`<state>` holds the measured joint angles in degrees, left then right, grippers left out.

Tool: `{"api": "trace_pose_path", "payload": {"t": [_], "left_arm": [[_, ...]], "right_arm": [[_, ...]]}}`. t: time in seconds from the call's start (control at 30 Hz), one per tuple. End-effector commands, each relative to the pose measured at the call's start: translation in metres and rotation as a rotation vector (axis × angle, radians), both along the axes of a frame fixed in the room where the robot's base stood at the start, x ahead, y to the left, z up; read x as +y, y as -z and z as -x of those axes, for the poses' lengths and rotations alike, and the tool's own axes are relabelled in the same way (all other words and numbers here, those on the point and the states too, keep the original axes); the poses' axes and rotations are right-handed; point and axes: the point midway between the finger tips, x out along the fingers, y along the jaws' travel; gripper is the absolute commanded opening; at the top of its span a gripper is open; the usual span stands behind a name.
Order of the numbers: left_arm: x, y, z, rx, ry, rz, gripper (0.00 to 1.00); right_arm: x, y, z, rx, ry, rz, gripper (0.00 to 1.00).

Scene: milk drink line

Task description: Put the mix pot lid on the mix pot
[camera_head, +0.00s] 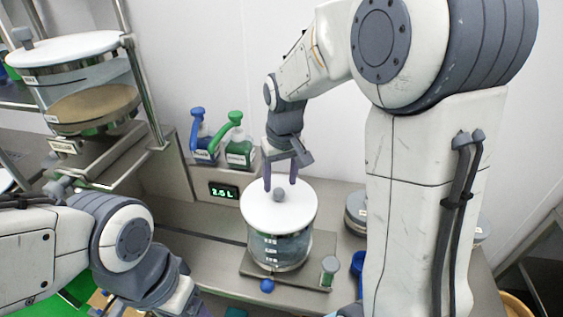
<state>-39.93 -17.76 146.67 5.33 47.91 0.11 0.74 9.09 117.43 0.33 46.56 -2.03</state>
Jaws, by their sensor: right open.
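The mix pot (279,249) is a clear cylinder with printed labels, standing upright on a grey plate in the middle. The mix pot lid (258,211) is a white disc with a grey ball knob, and it lies flat over the pot's top. Whether it is fully seated at the back cannot be told. My right gripper (281,178) points down just above the lid, its two purple fingers apart on either side of the knob, holding nothing.
A blue-topped and a green-topped pump bottle (239,153) stand behind, left of the pot, above a display (224,190). A large lidded tank (90,85) is on a stand at upper left. My right arm blocks the right side.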

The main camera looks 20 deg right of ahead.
Motion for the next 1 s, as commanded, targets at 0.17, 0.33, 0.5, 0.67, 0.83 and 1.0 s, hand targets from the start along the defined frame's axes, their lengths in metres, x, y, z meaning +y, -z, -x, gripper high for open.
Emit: {"api": "trace_pose_path", "payload": {"t": [0.17,0.33,0.5,0.67,0.83,1.0], "left_arm": [[0.0,0.005,0.0,0.0,0.0,0.0,0.76],[0.0,0.007,0.0,0.0,0.0,0.0,0.76],[0.0,0.007,0.0,0.0,0.0,0.0,0.76],[0.0,0.007,0.0,0.0,0.0,0.0,0.76],[0.0,0.007,0.0,0.0,0.0,0.0,0.76],[0.0,0.007,0.0,0.0,0.0,0.0,0.76]], "right_arm": [[0.0,-0.039,0.003,-0.007,0.0,0.0,0.65],[0.0,-0.065,0.007,-0.004,0.0,0.0,0.65],[0.0,-0.075,0.009,0.0,0.0,0.0,0.65],[0.008,-0.074,0.014,0.003,-0.018,-0.003,0.65],[0.073,-0.053,0.064,0.022,-0.196,-0.022,0.65],[0.128,-0.019,0.153,0.057,-0.434,-0.04,0.65]]}}
